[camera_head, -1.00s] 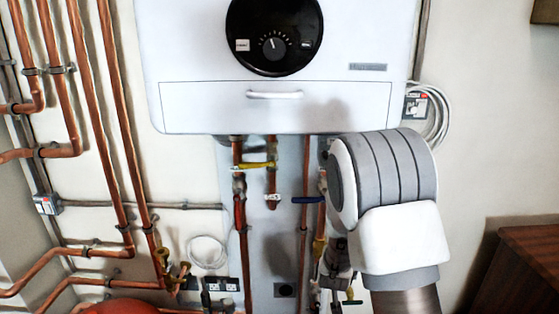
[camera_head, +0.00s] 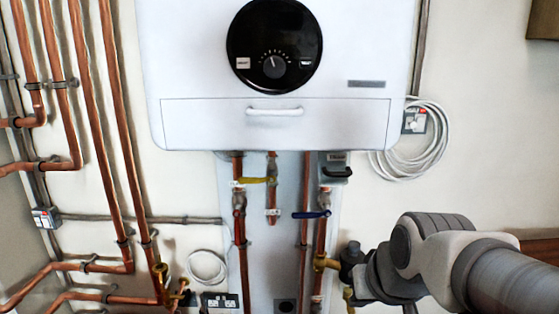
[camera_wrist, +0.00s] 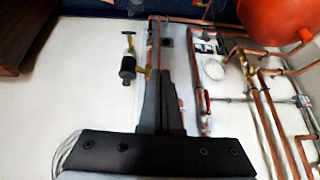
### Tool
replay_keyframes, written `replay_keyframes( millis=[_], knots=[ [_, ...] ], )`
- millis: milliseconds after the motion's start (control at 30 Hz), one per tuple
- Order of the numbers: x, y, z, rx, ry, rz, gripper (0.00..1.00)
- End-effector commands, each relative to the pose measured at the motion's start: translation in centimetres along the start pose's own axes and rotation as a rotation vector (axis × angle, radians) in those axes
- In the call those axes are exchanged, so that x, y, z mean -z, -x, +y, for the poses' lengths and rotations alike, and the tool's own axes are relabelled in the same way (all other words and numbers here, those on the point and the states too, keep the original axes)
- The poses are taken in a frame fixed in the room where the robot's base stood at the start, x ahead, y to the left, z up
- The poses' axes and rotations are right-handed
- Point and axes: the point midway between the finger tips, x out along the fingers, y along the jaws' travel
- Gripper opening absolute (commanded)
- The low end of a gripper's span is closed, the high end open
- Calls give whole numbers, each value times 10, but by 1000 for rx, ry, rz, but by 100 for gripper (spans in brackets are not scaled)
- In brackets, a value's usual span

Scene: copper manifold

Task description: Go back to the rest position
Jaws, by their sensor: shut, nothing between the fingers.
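My gripper shows in the wrist view (camera_wrist: 160,78). Its two dark fingers are together with nothing between them, and they point up the picture, in front of the wall and pipes. They appear clear of the pipes, though the depth is hard to judge. In the head view my arm's grey and white links reach in from the lower right. My fingers cannot be made out there.
A white boiler (camera_head: 200,70) hangs on the wall, with yellow (camera_head: 256,180) and blue (camera_head: 312,214) valve handles on pipes below. A brass-and-black fitting (camera_head: 350,257) is close beside my arm. Copper pipes (camera_head: 115,120) run at left. A red vessel (camera_wrist: 270,18) shows in the wrist view.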

Motion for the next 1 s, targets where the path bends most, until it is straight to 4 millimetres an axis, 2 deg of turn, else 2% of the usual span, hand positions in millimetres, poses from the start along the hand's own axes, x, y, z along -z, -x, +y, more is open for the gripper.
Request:
replay_keyframes(
  millis=[100,300,400,567,1000],
  knots=[
    [-24,25,4,-20,5,-14,0],
    [-65,54,11,-63,9,-49,0],
    [-46,80,9,-60,9,-55,0],
    [-27,110,6,-60,10,-54,0],
    [30,204,0,-59,10,-54,0]
  ],
)
